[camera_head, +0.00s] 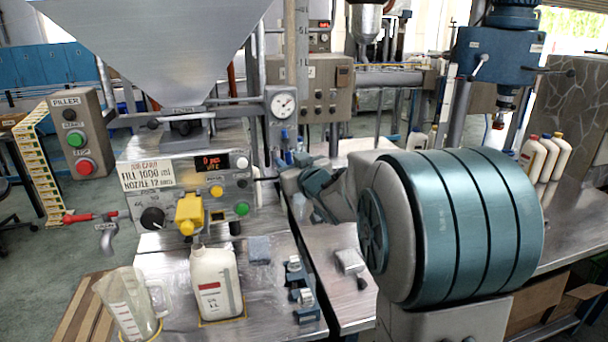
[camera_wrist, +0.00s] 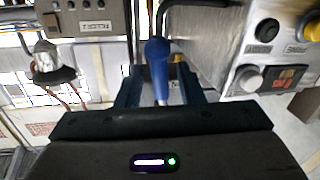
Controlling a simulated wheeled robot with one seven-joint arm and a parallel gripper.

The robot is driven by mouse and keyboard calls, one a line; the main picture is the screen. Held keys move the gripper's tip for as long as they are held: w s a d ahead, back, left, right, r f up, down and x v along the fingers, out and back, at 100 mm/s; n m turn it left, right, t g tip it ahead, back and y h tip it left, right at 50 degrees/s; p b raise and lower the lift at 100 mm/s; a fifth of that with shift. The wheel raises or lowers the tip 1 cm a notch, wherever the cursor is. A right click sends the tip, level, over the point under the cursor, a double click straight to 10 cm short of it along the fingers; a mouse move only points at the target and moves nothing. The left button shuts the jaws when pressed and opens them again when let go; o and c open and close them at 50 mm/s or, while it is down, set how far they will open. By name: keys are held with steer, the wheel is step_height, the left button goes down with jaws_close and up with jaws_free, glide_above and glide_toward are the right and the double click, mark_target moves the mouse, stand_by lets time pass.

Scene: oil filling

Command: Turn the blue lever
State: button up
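The blue lever shows in the wrist view as a rounded blue handle (camera_wrist: 158,62) on a thin pale shaft. My gripper (camera_wrist: 160,88) is open, with one dark finger on each side of the lever and visible gaps between. The lever is upright in that view and lies between or just beyond the fingertips. In the head view my arm reaches left to the right side of the filling machine (camera_head: 190,180). Small blue parts (camera_head: 290,156) show there near my gripper, but I cannot tell which one is the lever.
A white bottle (camera_head: 215,283) stands under the yellow nozzle (camera_head: 189,213). A clear measuring jug (camera_head: 130,302) stands to its left. A red-handled tap (camera_head: 92,217) is at the left. A pressure gauge (camera_head: 283,103) sits above my gripper. In the wrist view, a panel with buttons (camera_wrist: 268,30) is close on the right.

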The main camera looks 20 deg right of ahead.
steer(key=s+d+b, duration=0.1)
steer(key=s+d, duration=0.1)
steer(key=s, duration=1)
steer(key=shift+s+d+r+b, duration=0.15)
steer(key=shift+s+d+b, duration=0.1)
steer(key=shift+b, duration=0.1)
